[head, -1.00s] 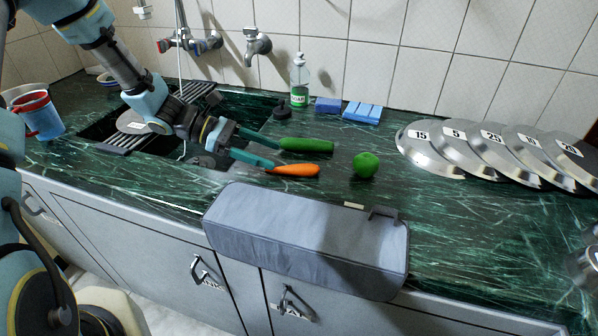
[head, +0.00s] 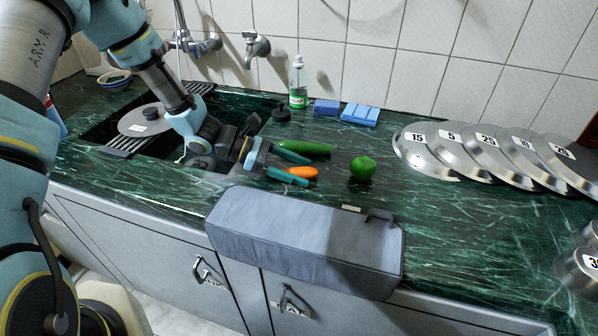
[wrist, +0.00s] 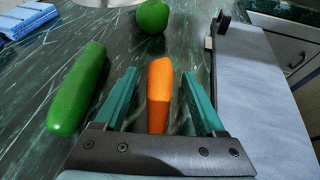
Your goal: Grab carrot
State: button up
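The orange carrot (head: 302,172) lies on the dark green marble counter (head: 330,145). My gripper (head: 307,171) is low over the counter and open, with a teal finger on each side of the carrot. In the wrist view the carrot (wrist: 159,92) lies between the two fingers (wrist: 158,92), with a gap to each finger. Its near end is hidden behind the dark gripper base. I cannot tell whether either finger touches the counter.
A green cucumber (head: 305,147) lies close beside the far finger. A green fruit (head: 363,168) sits to the right. A grey padded box (head: 300,240) stands at the counter's front edge. Sponges (head: 360,114), a soap bottle (head: 298,85) and numbered lids (head: 440,155) lie beyond.

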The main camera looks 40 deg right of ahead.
grip_shut()
dwell(0.3)
jog(key=shift+r, duration=0.1)
